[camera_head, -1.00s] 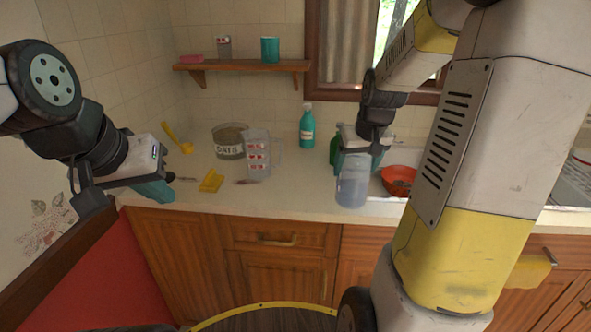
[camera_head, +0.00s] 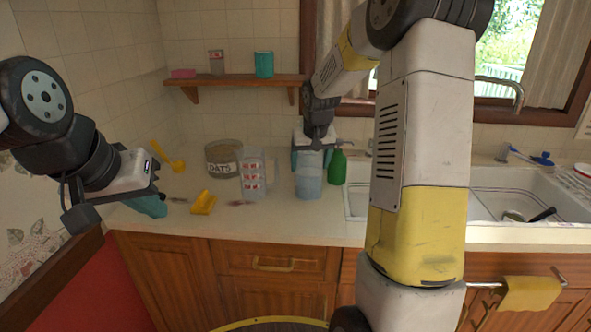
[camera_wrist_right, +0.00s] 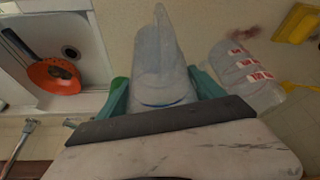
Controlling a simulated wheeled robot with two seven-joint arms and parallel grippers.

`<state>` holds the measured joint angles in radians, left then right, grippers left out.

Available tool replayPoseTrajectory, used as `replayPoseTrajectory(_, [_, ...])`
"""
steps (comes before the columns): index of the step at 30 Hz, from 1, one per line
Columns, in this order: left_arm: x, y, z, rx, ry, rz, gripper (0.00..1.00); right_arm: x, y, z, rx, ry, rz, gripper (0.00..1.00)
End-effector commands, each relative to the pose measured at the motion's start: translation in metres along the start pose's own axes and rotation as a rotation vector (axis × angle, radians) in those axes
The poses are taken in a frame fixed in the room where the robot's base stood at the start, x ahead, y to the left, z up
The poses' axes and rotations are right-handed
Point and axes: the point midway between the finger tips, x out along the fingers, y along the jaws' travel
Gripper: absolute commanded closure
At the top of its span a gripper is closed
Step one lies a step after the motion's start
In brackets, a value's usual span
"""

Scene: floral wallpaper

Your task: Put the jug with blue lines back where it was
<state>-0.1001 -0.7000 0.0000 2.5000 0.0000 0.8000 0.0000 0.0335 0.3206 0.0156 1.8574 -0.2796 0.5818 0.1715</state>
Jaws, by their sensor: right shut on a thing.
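My right gripper (camera_head: 309,150) is shut on the clear bluish jug (camera_head: 309,180), which is upright over the counter. The jug fills the middle of the right wrist view (camera_wrist_right: 160,60), between the teal fingers (camera_wrist_right: 160,92), with a blue line across it. I cannot tell whether its base touches the counter. A second clear jug with red labels (camera_head: 253,175) stands just left of it, a small gap apart. My left gripper (camera_head: 150,205) is empty over the counter's left end; its jaw opening is not clear.
The oats jar (camera_head: 222,160), a yellow object (camera_head: 203,202) and a yellow scoop (camera_head: 178,165) are on the left. A green bottle (camera_head: 337,168) stands close right of the held jug. The sink (camera_head: 490,200) is further right; an orange strainer (camera_wrist_right: 53,77) shows in the wrist view.

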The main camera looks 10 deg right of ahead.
Motion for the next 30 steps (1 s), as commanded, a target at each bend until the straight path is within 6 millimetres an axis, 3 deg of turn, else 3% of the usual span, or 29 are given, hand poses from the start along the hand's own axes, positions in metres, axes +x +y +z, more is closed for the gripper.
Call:
replayPoseTrajectory(6, [0.0,0.0,0.0,0.0,0.0,0.0,1.0,0.006,-0.009,-0.012,-0.001,0.003,-0.001,0.91])
replayPoseTrajectory(13, [0.0,0.0,0.0,0.0,0.0,0.0,1.0,0.036,-0.008,0.001,0.0,0.0,0.0,0.91])
replayPoseTrajectory(24, [0.0,0.0,0.0,0.0,0.0,0.0,1.0,0.041,-0.008,0.003,0.0,0.002,0.0,0.91])
replayPoseTrajectory(25, [0.0,0.0,0.0,0.0,0.0,0.0,1.0,0.041,-0.008,0.004,0.0,0.0,0.0,0.21])
replayPoseTrajectory(28, [0.0,0.0,0.0,0.0,0.0,0.0,1.0,0.041,-0.008,0.004,0.0,0.001,0.0,0.01])
replayPoseTrajectory(30, [0.0,0.0,0.0,0.0,0.0,0.0,1.0,0.041,-0.008,0.004,0.0,0.0,0.0,0.01])
